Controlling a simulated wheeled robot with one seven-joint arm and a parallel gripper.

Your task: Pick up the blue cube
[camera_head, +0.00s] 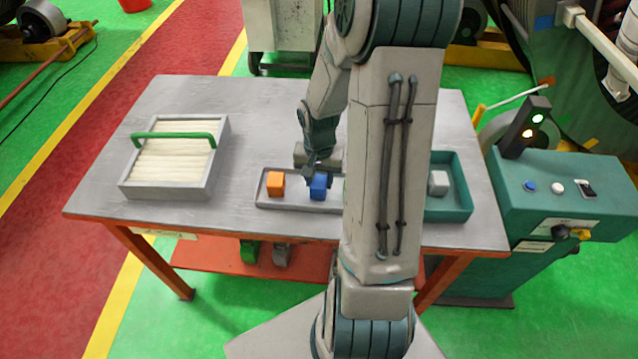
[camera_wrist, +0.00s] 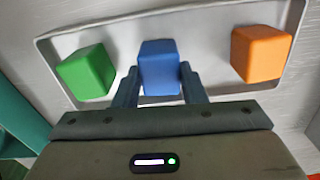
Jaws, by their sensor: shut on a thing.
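The blue cube (camera_head: 318,186) is in the grey tray (camera_head: 300,205) on the table, right of the orange cube (camera_head: 276,183) in the head view. In the wrist view the blue cube (camera_wrist: 160,68) sits between the two fingers of my gripper (camera_wrist: 161,86), which is shut on it. The wrist view also shows the tray (camera_wrist: 200,22), the orange cube (camera_wrist: 261,54) at right and a green cube (camera_wrist: 87,71) at left. In the head view my arm hides the green cube and the tray's right part. I cannot tell whether the blue cube touches the tray floor.
A teal bin (camera_head: 450,210) with a grey cube (camera_head: 438,183) stands at the right of the table. A grey box with a green handle (camera_head: 174,141) stands at the left. A control console (camera_head: 560,200) is beside the table. The table top (camera_head: 243,130) is clear between box and tray.

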